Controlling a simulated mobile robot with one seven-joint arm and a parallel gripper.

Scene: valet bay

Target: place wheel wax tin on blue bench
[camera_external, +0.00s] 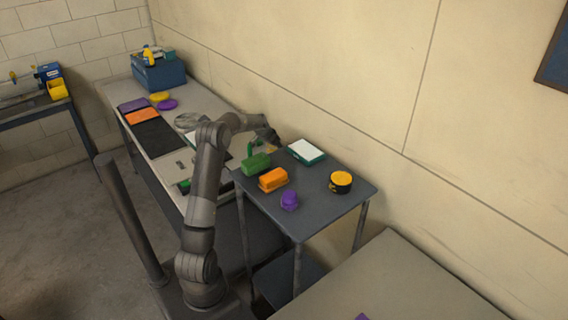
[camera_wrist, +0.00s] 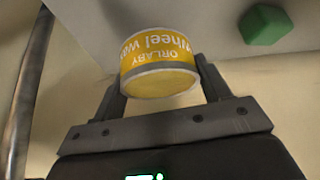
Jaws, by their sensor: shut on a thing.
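The wheel wax tin (camera_wrist: 160,62) is yellow with a grey rim. Its lettering reads upside down in the wrist view. My gripper (camera_wrist: 162,80) is shut on it, with one finger on each side. In the external view my gripper (camera_external: 266,136) is near the wall, above the place where the long grey bench meets the small blue-grey bench (camera_external: 325,215). The tin is hard to make out there. The blue-grey bench carries several things, and its front right part is bare.
On the blue-grey bench are a green block (camera_external: 257,162), an orange block (camera_external: 272,180), a purple piece (camera_external: 289,200), a white-topped green box (camera_external: 306,151) and a black-and-yellow tin (camera_external: 341,182). A blue crate (camera_external: 158,74) stands on the long bench (camera_external: 205,102). The wall is close behind.

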